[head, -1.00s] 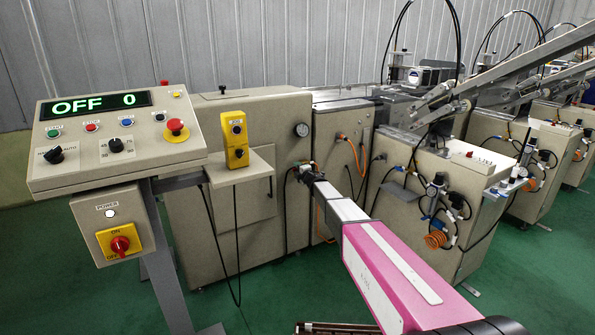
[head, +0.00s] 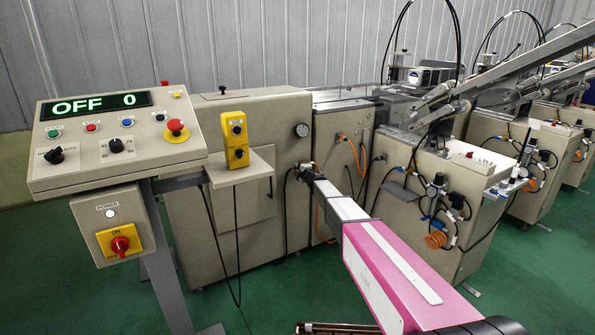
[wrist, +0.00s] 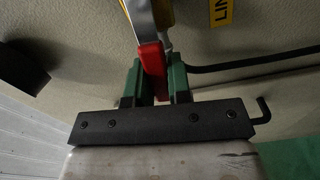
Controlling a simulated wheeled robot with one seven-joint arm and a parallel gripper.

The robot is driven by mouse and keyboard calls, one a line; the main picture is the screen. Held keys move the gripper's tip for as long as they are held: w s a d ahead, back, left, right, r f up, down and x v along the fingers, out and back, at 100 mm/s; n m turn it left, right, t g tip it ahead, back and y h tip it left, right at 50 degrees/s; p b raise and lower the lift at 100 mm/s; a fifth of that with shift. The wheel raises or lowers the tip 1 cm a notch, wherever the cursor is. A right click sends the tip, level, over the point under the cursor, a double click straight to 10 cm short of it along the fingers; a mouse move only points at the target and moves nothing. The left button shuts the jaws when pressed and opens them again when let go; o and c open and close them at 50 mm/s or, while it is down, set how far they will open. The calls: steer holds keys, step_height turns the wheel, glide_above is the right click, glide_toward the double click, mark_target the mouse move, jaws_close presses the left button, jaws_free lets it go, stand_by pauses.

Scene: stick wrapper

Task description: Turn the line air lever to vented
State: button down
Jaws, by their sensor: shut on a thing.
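In the wrist view, the red lever (wrist: 151,62) stands between the two green fingers of my gripper (wrist: 153,85), which is shut on it. The lever joins a silver and yellow fitting above it, cut off by the top edge of the view. A yellow label (wrist: 221,10) with "LIN" readable sits on the beige panel beside it. In the head view, my gripper (head: 303,170) is at the beige machine's front, below the round gauge (head: 302,130). The lever is too small or hidden to make out there.
A black hose (wrist: 255,61) runs along the panel right of the lever. In the head view, a control console (head: 110,180) and a yellow jog box (head: 236,140) on a shelf stand left of my arm. Orange cables (head: 351,150) hang on the cabinet to the right.

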steer(key=m, duration=0.1)
steer(key=r+m, duration=0.1)
steer(key=shift+d+r+m, duration=0.2)
steer(key=shift+m, duration=0.1)
steer(key=m, duration=0.1)
steer(key=r, duration=0.1)
steer(key=m, duration=0.1)
steer(key=shift+w+d+r+m, duration=0.15)
steer(key=shift+w+d+m, duration=0.1)
steer(key=shift+m, duration=0.05)
steer(key=m, duration=0.2)
steer(key=w+d+r+m, duration=0.1)
steer(key=d+r+m, duration=0.1)
steer(key=m, duration=0.1)
steer(key=shift+w+m, duration=0.15)
steer(key=shift+m, duration=0.15)
steer(key=shift+w+d+r+m, duration=0.1)
steer(key=shift+w+d+m, duration=0.15)
steer(key=shift+m, duration=0.35)
steer(key=shift+w+d+r+m, duration=0.1)
steer(key=shift+d+m, duration=0.1)
steer(key=shift+m, duration=0.4)
steer(key=shift+w+d+m, duration=0.2)
steer(key=shift+d+m, duration=0.15)
steer(key=shift+m, duration=0.45)
steer(key=shift+w+d+m, duration=0.2)
steer(key=shift+d+m, duration=0.15)
steer(key=shift+m, duration=0.45)
